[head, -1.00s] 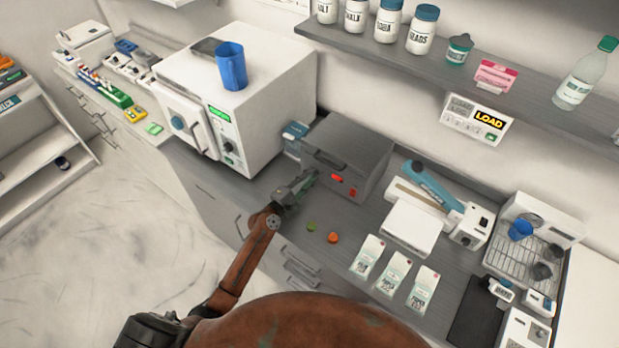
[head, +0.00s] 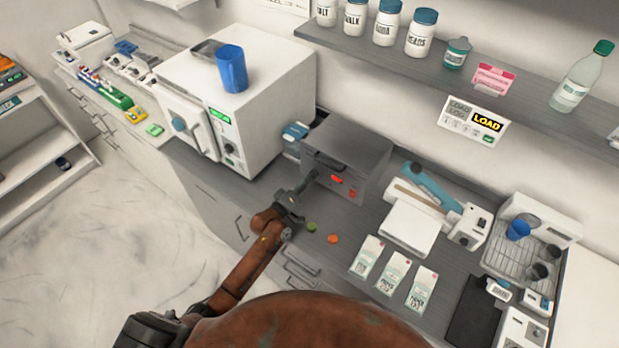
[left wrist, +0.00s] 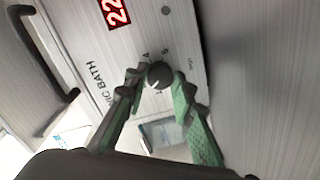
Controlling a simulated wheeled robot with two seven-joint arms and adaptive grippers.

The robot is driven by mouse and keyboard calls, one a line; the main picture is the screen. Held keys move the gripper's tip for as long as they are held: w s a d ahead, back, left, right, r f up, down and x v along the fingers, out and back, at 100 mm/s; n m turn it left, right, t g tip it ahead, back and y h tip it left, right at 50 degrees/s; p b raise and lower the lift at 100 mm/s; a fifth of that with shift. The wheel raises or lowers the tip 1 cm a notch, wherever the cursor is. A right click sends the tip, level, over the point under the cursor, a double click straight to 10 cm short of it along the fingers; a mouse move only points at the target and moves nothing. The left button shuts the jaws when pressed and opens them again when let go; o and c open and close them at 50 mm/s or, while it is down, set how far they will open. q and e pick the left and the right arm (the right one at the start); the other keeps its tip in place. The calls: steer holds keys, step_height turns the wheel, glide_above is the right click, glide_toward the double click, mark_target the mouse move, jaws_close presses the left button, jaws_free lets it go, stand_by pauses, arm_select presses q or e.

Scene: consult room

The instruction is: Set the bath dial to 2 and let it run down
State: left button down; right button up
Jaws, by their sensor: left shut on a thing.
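The bath (head: 362,145) is a grey box with a lid, on the counter to the right of the white cabinet unit. Its front has red lit parts. In the left wrist view the bath front (left wrist: 125,60) carries "NIC BATH" lettering and a red display, partly cut off, starting "22". The small dark round dial (left wrist: 158,74) has numbers around it, including 4 and 5; its exact setting is hard to read. My left gripper (head: 308,182) is at the bath front's left end. In the wrist view its green-padded fingers (left wrist: 160,82) are shut on the dial, one on each side.
The white unit (head: 240,100) with a blue cup (head: 231,68) on top stands left of the bath. Green (head: 311,226) and orange (head: 333,239) discs lie near my left arm. Packets (head: 394,273) and a white device (head: 413,228) stand right. A shelf (head: 450,75) runs above.

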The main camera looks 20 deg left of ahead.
arm_select(q)
steer(key=shift+m, duration=0.5)
stand_by(0.3)
steer(key=c, duration=1.6)
jaws_free()
steer(key=shift+s, duration=0.1)
steer(key=shift+s+a+f, duration=0.1)
steer(key=shift+s+a, duration=0.05)
steer(key=shift+s, duration=0.2)
steer(key=v, duration=1.1)
steer(key=shift+s, duration=0.1)
